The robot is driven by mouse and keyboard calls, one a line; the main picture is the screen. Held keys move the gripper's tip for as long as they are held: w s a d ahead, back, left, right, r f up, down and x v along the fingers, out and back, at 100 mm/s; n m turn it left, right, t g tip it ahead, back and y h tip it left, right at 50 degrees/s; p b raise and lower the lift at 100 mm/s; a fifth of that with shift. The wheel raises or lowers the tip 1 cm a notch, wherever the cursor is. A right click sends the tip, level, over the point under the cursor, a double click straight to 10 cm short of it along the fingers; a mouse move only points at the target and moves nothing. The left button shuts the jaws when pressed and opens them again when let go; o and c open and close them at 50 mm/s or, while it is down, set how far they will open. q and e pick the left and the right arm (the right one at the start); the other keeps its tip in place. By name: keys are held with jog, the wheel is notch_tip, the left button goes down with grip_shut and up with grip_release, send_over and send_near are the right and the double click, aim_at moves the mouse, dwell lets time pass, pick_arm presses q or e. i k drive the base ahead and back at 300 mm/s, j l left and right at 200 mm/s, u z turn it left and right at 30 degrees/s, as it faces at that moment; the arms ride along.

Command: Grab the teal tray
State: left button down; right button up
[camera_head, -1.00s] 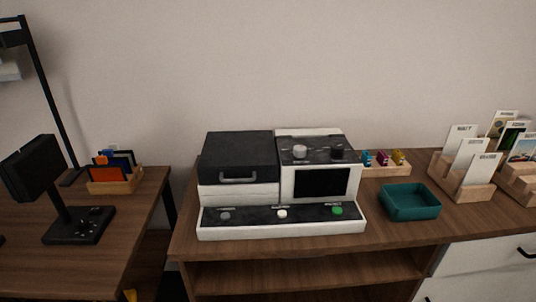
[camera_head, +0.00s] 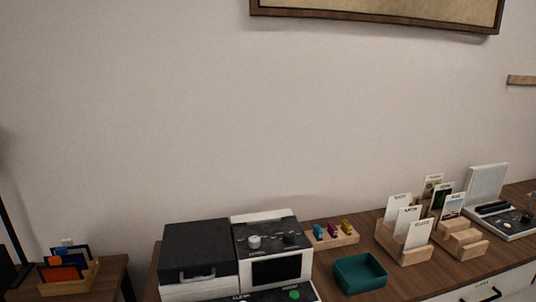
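The teal tray (camera_head: 360,274) is a shallow, open, empty box with rounded corners. It sits on the brown wooden table (camera_head: 405,275), near its front edge, to the right of the black and white machine. Neither of my grippers shows in the head view.
The black and white machine (camera_head: 275,270) stands left of the tray. Behind the tray is a wooden holder with small coloured items (camera_head: 333,236). Wooden card stands (camera_head: 404,245) are to its right, then another device with a raised lid (camera_head: 490,205). A separate desk (camera_head: 100,285) is at left.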

aim_at(362, 272)
jog(key=i+l+u, duration=0.1)
jog(key=l, duration=0.45)
jog(key=i+l, duration=0.15)
jog(key=l, duration=0.4)
jog(key=i+l+u, duration=0.15)
jog(key=l, duration=0.4)
jog(key=l+u, duration=0.1)
jog(key=l, duration=0.5)
